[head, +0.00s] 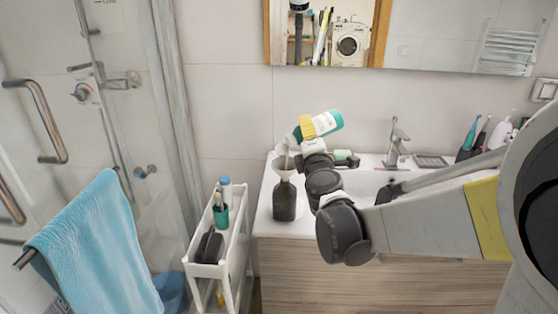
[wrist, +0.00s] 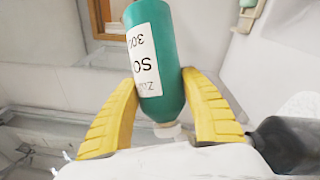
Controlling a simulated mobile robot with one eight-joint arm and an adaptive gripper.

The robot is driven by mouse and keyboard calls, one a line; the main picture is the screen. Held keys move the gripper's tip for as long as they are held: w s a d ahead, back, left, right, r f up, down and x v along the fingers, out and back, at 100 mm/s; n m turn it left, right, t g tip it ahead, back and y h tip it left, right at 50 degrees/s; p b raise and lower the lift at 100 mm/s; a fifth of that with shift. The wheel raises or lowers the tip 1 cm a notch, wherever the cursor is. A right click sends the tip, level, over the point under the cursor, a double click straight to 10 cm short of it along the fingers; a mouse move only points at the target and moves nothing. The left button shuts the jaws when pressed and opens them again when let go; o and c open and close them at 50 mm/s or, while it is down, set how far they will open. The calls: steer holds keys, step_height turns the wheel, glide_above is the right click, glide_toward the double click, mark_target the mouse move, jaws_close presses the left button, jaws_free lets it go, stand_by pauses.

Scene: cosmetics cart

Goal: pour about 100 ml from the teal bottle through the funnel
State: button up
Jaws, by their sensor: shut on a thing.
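The teal bottle (head: 333,120) with a white label is held tilted over the left end of the washbasin counter, its neck lower and to the left. My gripper (head: 318,125) is shut around it; in the wrist view the yellow fingers (wrist: 160,80) press both sides of the teal bottle (wrist: 172,60), neck toward me. A white funnel (head: 284,171) sits in the mouth of a dark bottle (head: 284,203) standing upright on the counter. The teal bottle's neck is above the funnel and apart from it. A pale streak shows between them; I cannot tell whether it is liquid. The fill level is hidden.
The white counter (head: 262,215) has a tap (head: 396,142) and several toiletries at the right. A white cart (head: 207,268) stands left of the cabinet. A blue towel (head: 95,245) hangs on the shower door. A mirror (head: 430,35) is on the wall behind.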

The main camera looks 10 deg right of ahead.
steer(key=shift+s+a+r+n+t+b, duration=0.1)
steer(key=shift+a+r+n+t+b, duration=0.3)
steer(key=shift+n, duration=0.6)
steer(key=shift+a+r+n+t+b, duration=0.15)
steer(key=shift+r+n+t, duration=0.3)
steer(key=shift+n, duration=0.55)
stand_by(1.7)
